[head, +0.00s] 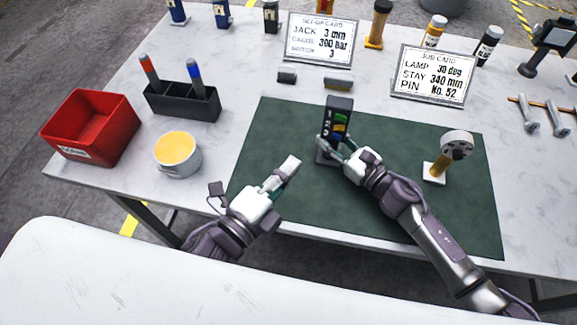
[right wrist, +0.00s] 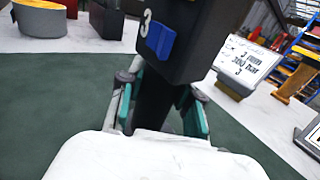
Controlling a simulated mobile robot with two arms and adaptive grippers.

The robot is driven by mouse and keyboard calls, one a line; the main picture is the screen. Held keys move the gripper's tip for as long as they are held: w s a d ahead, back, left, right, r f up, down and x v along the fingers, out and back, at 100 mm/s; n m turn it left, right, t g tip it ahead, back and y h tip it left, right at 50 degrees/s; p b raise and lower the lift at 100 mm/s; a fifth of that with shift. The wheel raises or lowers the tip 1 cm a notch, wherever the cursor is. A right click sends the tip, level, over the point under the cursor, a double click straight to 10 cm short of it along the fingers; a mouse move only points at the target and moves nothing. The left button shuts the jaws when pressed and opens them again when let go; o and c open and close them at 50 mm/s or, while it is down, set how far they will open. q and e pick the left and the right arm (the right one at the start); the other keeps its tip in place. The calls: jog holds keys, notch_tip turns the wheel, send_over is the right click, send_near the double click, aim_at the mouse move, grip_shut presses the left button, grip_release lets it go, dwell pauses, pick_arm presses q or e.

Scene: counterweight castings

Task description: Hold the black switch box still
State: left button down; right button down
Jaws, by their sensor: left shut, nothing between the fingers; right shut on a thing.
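The black switch box (head: 338,116) stands upright on the green mat (head: 285,125), with numbers and small coloured switches on its face. My right gripper (head: 335,147) is shut on its lower, narrower part. In the right wrist view the box (right wrist: 190,50) shows a "3" and a blue switch, and the teal fingers of my right gripper (right wrist: 160,108) are on either side of the black stem. My left gripper (head: 290,168) is shut and empty over the mat, left of and nearer than the box, apart from it.
A yellow-handled tool with a grey round head (head: 457,146) stands on the mat at right. A red bin (head: 92,125), a cream-filled pot (head: 178,153) and a pen holder (head: 183,103) stand at left. Two cards (head: 321,38) (head: 433,74) stand behind. The mat's left part is clear.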

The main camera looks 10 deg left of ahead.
dwell(0.3)
jog(key=c, duration=0.7)
grip_release()
